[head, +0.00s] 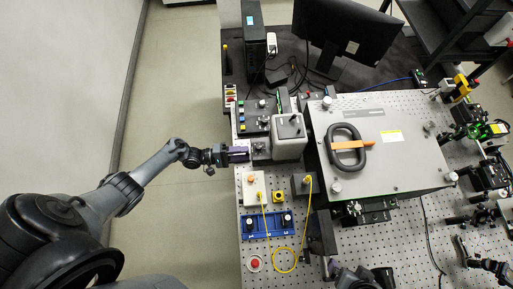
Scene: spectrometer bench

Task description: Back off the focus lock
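My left gripper (238,153) reaches in from the left, level over the bench's left edge. Its dark fingers point right, toward a small dark mount (260,149) beside a grey box (289,130) with dark knobs on top. They look close to the mount, but I cannot tell if they touch it. The fingers are too small and dark to show whether they are open or shut. I cannot pick out the focus lock for certain; the gripper may hide part of it.
A large grey housing (395,165) with a black handle fills the bench's middle. In front are a blue two-knob block (266,225), a yellow cable (277,262) and a red button (255,263). Optics line the right side. A monitor (350,38) stands behind. The floor at left is clear.

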